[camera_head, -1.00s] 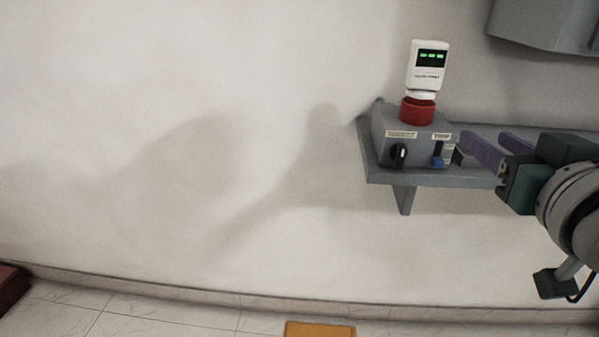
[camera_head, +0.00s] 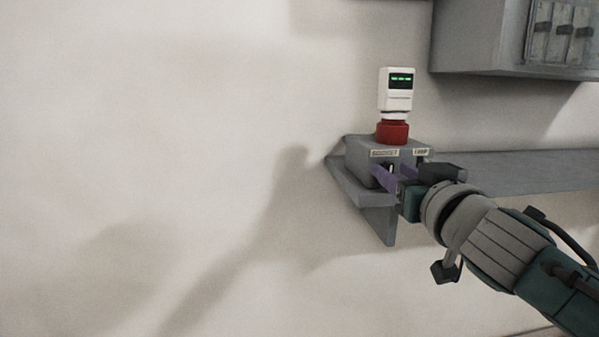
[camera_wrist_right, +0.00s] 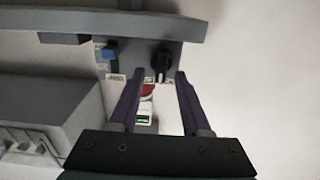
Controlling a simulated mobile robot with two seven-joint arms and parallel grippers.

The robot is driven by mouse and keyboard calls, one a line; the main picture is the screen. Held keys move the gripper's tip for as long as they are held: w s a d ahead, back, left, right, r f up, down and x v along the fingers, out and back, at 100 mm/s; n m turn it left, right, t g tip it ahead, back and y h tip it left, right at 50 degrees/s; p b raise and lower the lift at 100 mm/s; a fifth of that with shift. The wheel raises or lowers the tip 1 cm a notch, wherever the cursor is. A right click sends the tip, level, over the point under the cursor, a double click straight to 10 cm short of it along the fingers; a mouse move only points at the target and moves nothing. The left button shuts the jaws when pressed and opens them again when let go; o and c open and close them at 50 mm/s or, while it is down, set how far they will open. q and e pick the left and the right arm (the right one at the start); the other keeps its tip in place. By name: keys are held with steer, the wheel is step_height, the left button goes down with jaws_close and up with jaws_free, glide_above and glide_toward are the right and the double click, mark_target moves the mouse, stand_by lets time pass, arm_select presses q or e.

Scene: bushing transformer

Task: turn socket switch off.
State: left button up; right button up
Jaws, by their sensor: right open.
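A grey switch box (camera_head: 360,162) stands on a wall shelf, with a label reading SOCKET (camera_head: 384,153) and one reading LAMP on its front. The black rotary knob (camera_head: 391,168) sits below the SOCKET label. In the right wrist view, which looks upside down, the black knob (camera_wrist_right: 162,62) lies just beyond my fingertips, roughly between them. A blue switch (camera_wrist_right: 107,52) is beside it. My right gripper (camera_head: 394,174) is open, its purple fingers (camera_wrist_right: 160,80) in front of the box on either side of the knob. I cannot tell whether they touch it. My left gripper is out of view.
A red socket (camera_head: 392,131) on the box holds a white device (camera_head: 397,88) with a green display. The grey shelf (camera_head: 520,172) runs to the right. A grey wall cabinet (camera_head: 470,45) hangs at upper right. The wall left of the shelf is bare.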

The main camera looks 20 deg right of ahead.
steer(key=shift+w+d, duration=0.1)
steer(key=shift+w, duration=0.5)
jaws_close()
